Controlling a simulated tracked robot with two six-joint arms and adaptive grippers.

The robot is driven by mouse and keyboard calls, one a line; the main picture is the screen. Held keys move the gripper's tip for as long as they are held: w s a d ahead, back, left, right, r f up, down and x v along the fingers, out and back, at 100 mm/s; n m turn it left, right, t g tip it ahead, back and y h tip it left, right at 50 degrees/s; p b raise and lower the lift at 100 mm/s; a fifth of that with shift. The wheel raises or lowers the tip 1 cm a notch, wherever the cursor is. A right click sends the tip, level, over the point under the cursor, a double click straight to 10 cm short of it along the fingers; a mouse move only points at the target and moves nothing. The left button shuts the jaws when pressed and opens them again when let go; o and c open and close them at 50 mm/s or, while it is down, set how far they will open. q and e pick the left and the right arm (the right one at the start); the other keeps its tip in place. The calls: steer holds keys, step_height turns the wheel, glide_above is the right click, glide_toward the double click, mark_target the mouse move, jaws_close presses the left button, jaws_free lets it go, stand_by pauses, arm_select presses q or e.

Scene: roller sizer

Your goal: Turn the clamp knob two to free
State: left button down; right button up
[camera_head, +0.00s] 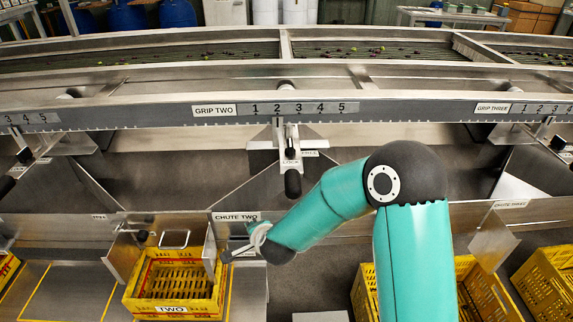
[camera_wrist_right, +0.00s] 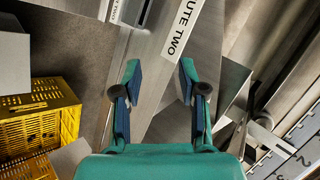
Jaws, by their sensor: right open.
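Clamp knob two (camera_head: 293,183) is a black rounded knob hanging below the GRIP TWO scale (camera_head: 304,108), at the end of the clamp bracket in the head view. A LOCK label (camera_head: 290,163) sits just above it and a FREE label (camera_head: 309,154) to its upper right. My right gripper (camera_head: 240,246) is below and left of the knob, by the CHUTE TWO sign, apart from the knob. In the right wrist view the right gripper (camera_wrist_right: 160,73) is open with nothing between its fingers. I cannot make out the knob there. My left gripper is not in view.
The CHUTE TWO plate (camera_wrist_right: 158,92) lies behind the fingers in the wrist view. Metal chute walls flank the clamp. My right arm crosses in front of the chute right of the knob.

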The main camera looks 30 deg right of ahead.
steer(key=w+d+r+m+t+h+b, duration=0.1)
steer(key=w+d+r+m+h+b, duration=0.15)
steer(key=r+m, duration=0.25)
steer(key=w+d+r+m+t+h+b, duration=0.1)
steer(key=d+r+m+b, duration=0.15)
steer(key=r+m, duration=0.3)
steer(key=m+h+b, duration=0.2)
steer(key=m+b, duration=0.3)
steer(key=m, duration=0.8)
glide_toward(290, 145)
steer(key=v, duration=0.3)
steer(key=f+v, duration=0.1)
steer(key=shift+s+a+r, duration=0.2)
steer(key=shift+s+a, duration=0.05)
steer(key=shift+a, duration=0.2)
steer(key=shift+s+d+r+m, duration=0.15)
steer(key=shift+s+r+m, duration=0.1)
steer(key=shift+m, duration=0.1)
steer(key=shift+w+d, duration=0.15)
arm_select(q)
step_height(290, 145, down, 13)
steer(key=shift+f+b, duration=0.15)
steer(key=shift+b, duration=0.2)
arm_select(e)
steer(key=x, duration=1.6)
steer(key=shift+w+r, duration=0.15)
steer(key=shift+w, duration=0.05)
steer(key=shift+c, duration=0.4)
